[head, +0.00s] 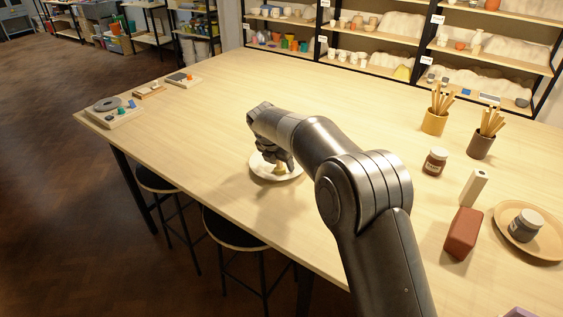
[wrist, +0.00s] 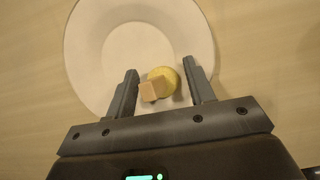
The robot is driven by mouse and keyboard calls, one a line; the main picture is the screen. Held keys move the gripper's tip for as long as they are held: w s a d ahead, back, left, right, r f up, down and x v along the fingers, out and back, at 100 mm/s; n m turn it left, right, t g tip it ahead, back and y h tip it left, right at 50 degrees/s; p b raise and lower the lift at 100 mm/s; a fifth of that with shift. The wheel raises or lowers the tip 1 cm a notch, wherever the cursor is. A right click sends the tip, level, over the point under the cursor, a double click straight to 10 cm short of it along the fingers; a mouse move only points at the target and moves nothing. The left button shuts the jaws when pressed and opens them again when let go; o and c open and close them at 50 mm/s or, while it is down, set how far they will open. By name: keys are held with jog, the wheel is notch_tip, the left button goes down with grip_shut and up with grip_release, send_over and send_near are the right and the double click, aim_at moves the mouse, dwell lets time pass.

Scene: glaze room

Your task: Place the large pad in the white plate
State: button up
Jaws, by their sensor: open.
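The white plate (head: 259,174) lies on the table under my gripper (head: 282,162); in the wrist view the plate (wrist: 84,45) fills the upper middle. A small round yellow pad (wrist: 171,77), which I take for the large pad, sits on the plate's near part. A tan block-shaped piece (wrist: 150,90) rises from it like a handle; I cannot tell if they are joined. The pad shows small and partly hidden in the head view (head: 280,171). My gripper (wrist: 163,76) is open, one finger on each side of the pad, with gaps showing between.
To the right stand a red-brown block (head: 463,232), a cream block (head: 473,188), a dark jar (head: 435,161), a tan round dish (head: 546,246) with another jar, and two stick-filled pots (head: 433,122). Small boards (head: 113,112) lie at the left edge. The table between is clear.

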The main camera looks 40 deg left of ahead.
jog(key=shift+r, duration=0.3)
jog(key=v, duration=1.2)
